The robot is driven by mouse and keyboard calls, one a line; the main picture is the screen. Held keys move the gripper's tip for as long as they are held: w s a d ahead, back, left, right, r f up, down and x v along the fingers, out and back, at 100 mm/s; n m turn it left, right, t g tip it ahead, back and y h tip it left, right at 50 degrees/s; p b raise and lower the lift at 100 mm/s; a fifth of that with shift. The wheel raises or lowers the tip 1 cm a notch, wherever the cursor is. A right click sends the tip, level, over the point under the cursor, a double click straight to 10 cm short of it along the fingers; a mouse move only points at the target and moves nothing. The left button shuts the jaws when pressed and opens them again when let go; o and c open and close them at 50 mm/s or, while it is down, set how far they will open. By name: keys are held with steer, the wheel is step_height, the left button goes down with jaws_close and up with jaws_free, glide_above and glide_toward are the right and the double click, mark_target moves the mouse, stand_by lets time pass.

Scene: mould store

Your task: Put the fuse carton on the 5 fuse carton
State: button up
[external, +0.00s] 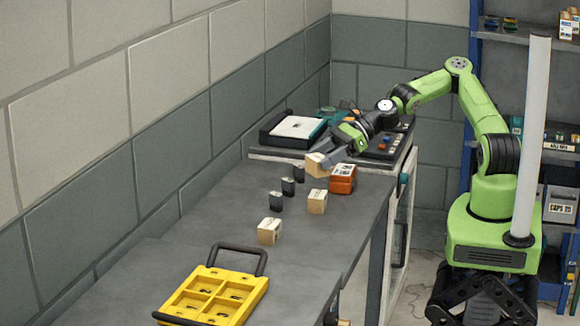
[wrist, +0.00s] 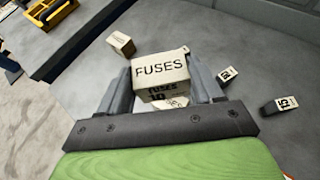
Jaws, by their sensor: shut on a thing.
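My gripper (external: 322,158) is shut on a pale fuse carton (external: 315,169), held between both fingers. In the wrist view this held carton (wrist: 160,72) reads FUSES on top, with a number that looks like 10 on its side. In the external view another pale carton (external: 317,202) stands on the bench below and in front of it. A third carton (external: 269,231) stands nearer the yellow tray. Part of a pale carton (wrist: 180,102) shows below the held one in the wrist view. I cannot read which carton is the 5.
An orange box (external: 343,179) stands just right of the held carton. Several small dark blocks (external: 276,201) stand to the left. A yellow compartment tray (external: 216,296) lies at the front. A raised surface (external: 280,154) with equipment is behind. Bench between the tray and cartons is clear.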

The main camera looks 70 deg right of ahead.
mark_target(323, 176)
step_height(323, 176, down, 6)
steer(key=shift+r+b, duration=0.25)
steer(key=shift+b, duration=0.5)
steer(key=shift+f, duration=0.1)
steer(key=o, duration=1.3)
